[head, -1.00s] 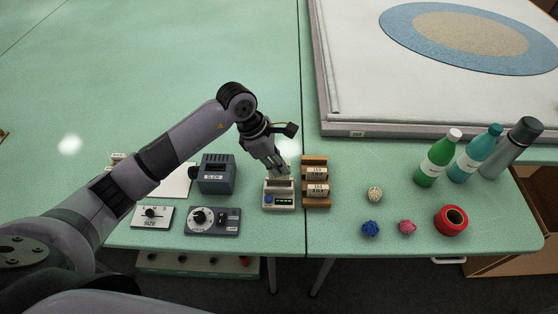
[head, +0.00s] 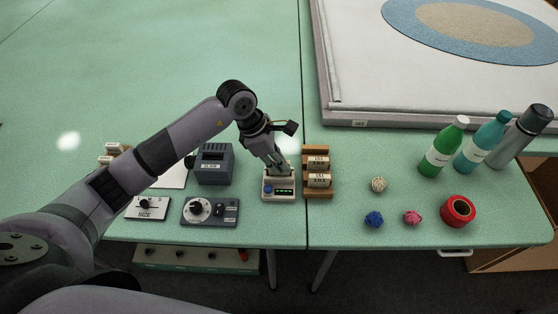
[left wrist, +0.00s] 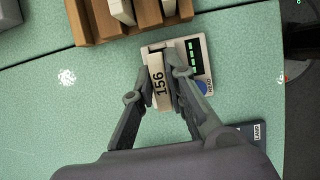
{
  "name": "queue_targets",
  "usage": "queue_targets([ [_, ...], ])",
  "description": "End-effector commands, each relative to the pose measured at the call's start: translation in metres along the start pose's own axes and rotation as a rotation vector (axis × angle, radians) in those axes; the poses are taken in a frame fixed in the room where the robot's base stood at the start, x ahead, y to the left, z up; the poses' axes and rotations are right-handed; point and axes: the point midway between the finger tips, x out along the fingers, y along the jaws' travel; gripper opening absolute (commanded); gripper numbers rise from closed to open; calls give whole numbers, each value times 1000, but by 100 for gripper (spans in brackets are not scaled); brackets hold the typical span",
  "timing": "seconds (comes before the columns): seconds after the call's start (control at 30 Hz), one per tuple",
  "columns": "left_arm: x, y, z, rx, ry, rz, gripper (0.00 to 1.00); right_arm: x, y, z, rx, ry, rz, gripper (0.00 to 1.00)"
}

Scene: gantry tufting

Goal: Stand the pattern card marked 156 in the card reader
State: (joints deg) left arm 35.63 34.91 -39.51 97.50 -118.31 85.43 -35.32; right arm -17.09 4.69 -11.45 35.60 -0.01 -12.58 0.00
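The card marked 156 (left wrist: 160,86) sits between the two fingers of my left gripper (left wrist: 162,76), which touch it from both sides. The card reader (head: 279,196) is a small pale box with a blue button and a lit green display. It also shows in the left wrist view (left wrist: 201,62). The card is at the reader's slot side; I cannot tell how deep it sits. In the head view my left gripper (head: 281,170) points down over the back of the reader and hides most of the card. My right gripper is not in view.
A wooden card rack (head: 318,192) with other cards stands close right of the reader. A grey device (head: 214,166) and a dial box (head: 209,212) are to its left. Yarn balls, a red roll (head: 458,211) and bottles stand farther right.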

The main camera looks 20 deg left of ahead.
Motion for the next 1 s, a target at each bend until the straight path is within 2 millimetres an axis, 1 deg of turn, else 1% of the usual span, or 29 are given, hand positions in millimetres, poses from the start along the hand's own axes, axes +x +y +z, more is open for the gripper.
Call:
queue_targets([
  [0.03,0,0,0,0,0,0,18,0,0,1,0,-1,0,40],
  [0.3,0,0,0,0,0,0,35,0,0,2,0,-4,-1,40],
  [0.57,0,0,0,0,0,0,35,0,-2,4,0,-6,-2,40],
  [0.67,-4,1,0,0,0,1,35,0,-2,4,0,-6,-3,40],
  [0.77,-17,2,0,2,0,5,35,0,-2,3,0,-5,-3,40],
  [0.87,-36,2,0,2,1,6,35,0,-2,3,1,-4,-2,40],
  [1.0,-68,2,0,1,1,7,35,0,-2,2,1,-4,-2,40],
])
